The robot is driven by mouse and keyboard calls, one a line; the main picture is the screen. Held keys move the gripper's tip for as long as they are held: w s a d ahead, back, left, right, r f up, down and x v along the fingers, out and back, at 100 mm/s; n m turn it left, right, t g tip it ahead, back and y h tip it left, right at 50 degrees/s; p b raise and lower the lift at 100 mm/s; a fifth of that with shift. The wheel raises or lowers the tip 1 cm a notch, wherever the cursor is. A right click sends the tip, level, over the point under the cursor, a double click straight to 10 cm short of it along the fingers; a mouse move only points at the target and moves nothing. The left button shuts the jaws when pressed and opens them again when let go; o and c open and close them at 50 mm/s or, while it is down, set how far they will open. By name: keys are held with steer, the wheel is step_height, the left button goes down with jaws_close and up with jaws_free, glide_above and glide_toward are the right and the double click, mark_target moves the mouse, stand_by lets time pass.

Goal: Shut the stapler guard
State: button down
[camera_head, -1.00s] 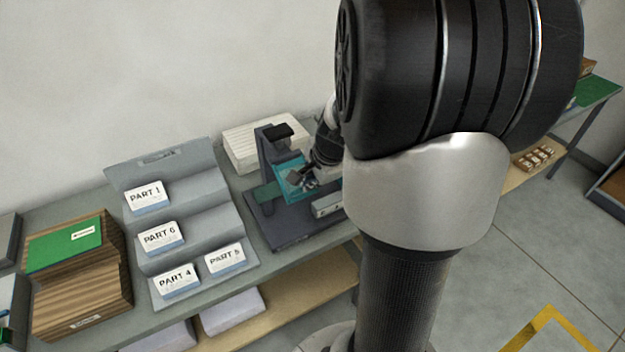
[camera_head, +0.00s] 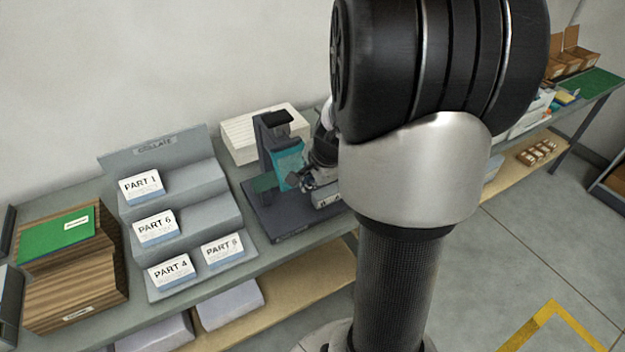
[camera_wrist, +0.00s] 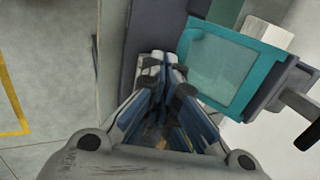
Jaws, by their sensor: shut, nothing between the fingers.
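The stapler (camera_head: 268,150) is a dark upright machine with a flat base on the bench. Its guard (camera_head: 290,165) is a clear panel in a teal frame at the front of the column. In the wrist view the guard (camera_wrist: 218,72) lies right of the fingers, standing out at an angle beside the dark body. My gripper (camera_head: 306,182) is at the right of the guard, partly hidden by my arm. In the wrist view my gripper (camera_wrist: 163,62) is shut and empty, its tips close to the guard's left edge. I cannot tell whether they touch.
A grey stepped rack (camera_head: 185,210) with several labelled part stacks stands left of the stapler. A wooden box with a green top (camera_head: 58,235) is further left. A white stack (camera_head: 262,130) is behind the stapler. Open floor lies at the right.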

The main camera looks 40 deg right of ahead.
mark_target(296, 170)
steer(key=shift+w+r+b+x, duration=0.15)
steer(key=shift+b+x, duration=0.1)
steer(key=shift+x, duration=0.5)
steer(key=shift+w+b+x, duration=0.15)
steer(key=shift+b+x, duration=0.05)
steer(key=shift+x, duration=0.55)
steer(key=shift+w+r+b+x, duration=0.15)
steer(key=shift+b+x, duration=0.1)
steer(key=shift+x, duration=0.5)
steer(key=shift+d+f, duration=0.1)
steer(key=shift+f, duration=0.05)
